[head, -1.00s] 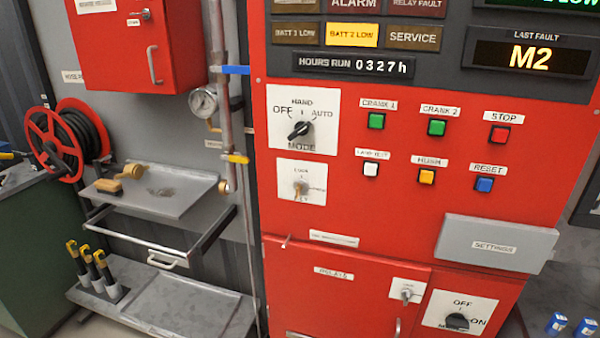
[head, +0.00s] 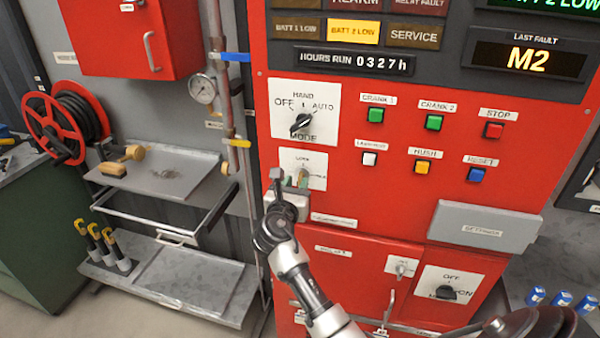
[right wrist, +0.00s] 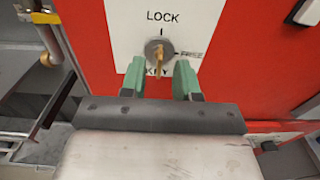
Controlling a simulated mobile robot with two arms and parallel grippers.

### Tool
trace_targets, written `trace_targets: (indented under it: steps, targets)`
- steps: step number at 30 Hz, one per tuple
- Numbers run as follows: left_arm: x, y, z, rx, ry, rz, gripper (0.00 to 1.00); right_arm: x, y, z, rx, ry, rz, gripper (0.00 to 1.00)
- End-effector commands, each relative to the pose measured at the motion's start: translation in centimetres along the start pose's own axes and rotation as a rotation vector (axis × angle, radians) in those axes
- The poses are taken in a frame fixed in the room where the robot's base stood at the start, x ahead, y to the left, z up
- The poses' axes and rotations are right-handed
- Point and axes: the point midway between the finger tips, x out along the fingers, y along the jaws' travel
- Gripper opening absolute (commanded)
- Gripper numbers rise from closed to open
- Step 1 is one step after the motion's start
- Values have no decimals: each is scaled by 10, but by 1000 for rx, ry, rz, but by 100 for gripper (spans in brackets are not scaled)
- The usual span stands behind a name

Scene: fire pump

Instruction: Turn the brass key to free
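The brass key (right wrist: 159,60) sits in a round lock on a white plate (right wrist: 205,15) marked LOCK, FREE and KEY. In the right wrist view the key's bow hangs down, roughly in line with the LOCK mark. My right gripper (right wrist: 159,80) is open, with one green fingertip on each side of the key and a gap to it. In the head view my right gripper (head: 291,182) is at the key plate (head: 316,158) on the red panel and partly covers the key there. My left gripper is not in view.
The MODE knob (head: 301,122) is just above the key plate. Push buttons (head: 369,159) are to the right, and a grey SETTINGS cover (head: 484,228) juts out at lower right. A pipe with a yellow handle (head: 238,143) stands to the left.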

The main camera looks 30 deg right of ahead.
Motion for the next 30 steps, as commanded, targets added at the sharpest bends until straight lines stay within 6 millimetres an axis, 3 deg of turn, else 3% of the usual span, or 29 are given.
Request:
trace_targets:
  steps: [7,18,24,30]
  targets:
    - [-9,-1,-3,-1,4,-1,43,33,0,1,1,1,1,31]
    - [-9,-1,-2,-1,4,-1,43,39,0,-1,2,2,1,31]
    - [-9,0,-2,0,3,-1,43,39,0,-1,2,2,2,2]
    - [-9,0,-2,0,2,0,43,38,0,-1,4,2,2,0]
